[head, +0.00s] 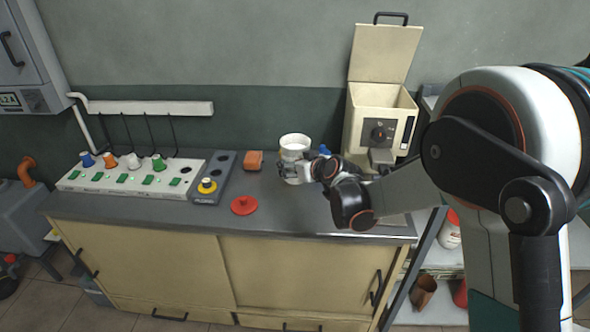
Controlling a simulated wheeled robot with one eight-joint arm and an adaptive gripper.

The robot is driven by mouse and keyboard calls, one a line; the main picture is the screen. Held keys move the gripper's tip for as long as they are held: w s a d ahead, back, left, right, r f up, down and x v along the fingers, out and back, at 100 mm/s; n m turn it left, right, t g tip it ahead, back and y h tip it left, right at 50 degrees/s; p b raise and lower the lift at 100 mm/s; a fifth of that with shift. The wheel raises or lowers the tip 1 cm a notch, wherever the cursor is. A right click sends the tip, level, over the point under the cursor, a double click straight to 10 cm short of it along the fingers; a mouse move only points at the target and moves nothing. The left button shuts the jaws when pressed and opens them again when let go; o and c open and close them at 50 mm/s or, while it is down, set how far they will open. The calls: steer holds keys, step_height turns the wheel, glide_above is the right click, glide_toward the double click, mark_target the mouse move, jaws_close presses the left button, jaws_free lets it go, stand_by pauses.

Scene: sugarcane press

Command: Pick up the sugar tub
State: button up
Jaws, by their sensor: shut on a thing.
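The white tub (295,143), which I take for the sugar tub, is at the back middle of the counter, upright with its top open. My gripper (294,173) is at the tub's lower front right and is shut on it. The fingers and wrist hide part of the tub's lower side. I cannot tell whether its base touches the counter. A round red lid (243,205) lies flat on the counter, front left of the tub.
The beige press (380,118) with its lid raised stands right of the tub. An orange block (253,160) and a control panel (130,175) with coloured knobs are to the left. The counter's front middle is clear. A white container (449,232) is on the lower right shelf.

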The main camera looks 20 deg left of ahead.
mark_target(289, 143)
steer(key=shift+r+p, duration=1.05)
steer(key=shift+r, duration=2.3)
steer(key=shift+r, duration=0.1)
steer(key=shift+d, duration=0.1)
